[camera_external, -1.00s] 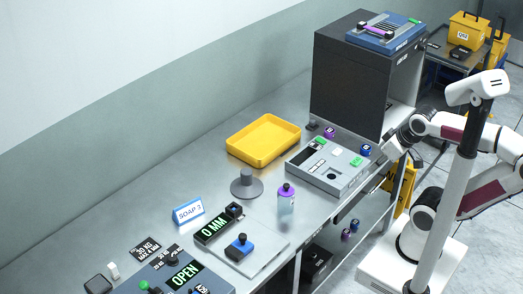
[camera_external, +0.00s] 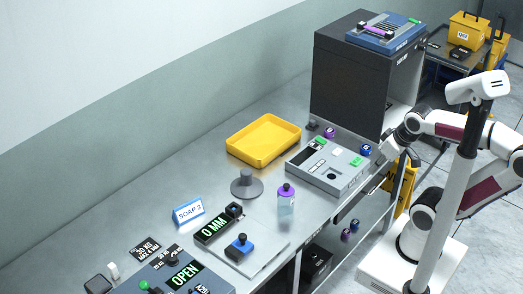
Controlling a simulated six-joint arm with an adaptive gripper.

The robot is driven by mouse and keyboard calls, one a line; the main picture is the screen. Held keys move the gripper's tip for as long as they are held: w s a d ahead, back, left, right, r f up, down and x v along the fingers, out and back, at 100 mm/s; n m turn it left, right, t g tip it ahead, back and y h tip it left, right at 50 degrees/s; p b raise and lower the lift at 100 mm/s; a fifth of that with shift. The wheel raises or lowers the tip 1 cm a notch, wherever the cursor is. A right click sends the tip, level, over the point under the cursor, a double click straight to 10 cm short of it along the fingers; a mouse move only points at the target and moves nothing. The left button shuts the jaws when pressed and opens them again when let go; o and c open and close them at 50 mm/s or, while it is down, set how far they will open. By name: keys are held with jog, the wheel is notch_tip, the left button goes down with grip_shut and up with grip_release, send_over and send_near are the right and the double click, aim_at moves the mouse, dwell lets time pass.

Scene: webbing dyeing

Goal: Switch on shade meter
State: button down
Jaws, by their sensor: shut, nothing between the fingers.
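No label I can read names the shade meter. A grey console (camera_external: 326,168) with a dark display, a round dark port and green patches sits on the bench, right of the yellow tray; I cannot tell if it is the shade meter. My gripper (camera_external: 383,150) is shut and empty, at the console's right end near the blue knob (camera_external: 366,150). I cannot tell whether it touches anything. A purple knob (camera_external: 330,132) stands at the console's back edge.
A tall dark cabinet (camera_external: 350,85) stands behind the console. The yellow tray (camera_external: 263,139), a grey round stand (camera_external: 246,184) and a purple-capped bottle (camera_external: 286,198) are to its left. A gauge reading 0 MM (camera_external: 214,228) and a panel reading OPEN (camera_external: 184,274) are nearer the front.

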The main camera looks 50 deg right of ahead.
jog(key=w+d, duration=0.1)
jog(key=g, duration=0.1)
send_over(318, 138)
jog(key=s, duration=0.5)
jog(key=f, duration=0.2)
jog(key=shift+s+n, duration=0.25)
jog(key=shift+n, duration=0.05)
dwell(0.4)
jog(key=x, duration=1.3)
jog(key=shift+s+a+f, duration=0.1)
jog(key=shift+s+f, duration=0.05)
jog(key=shift+f, duration=0.35)
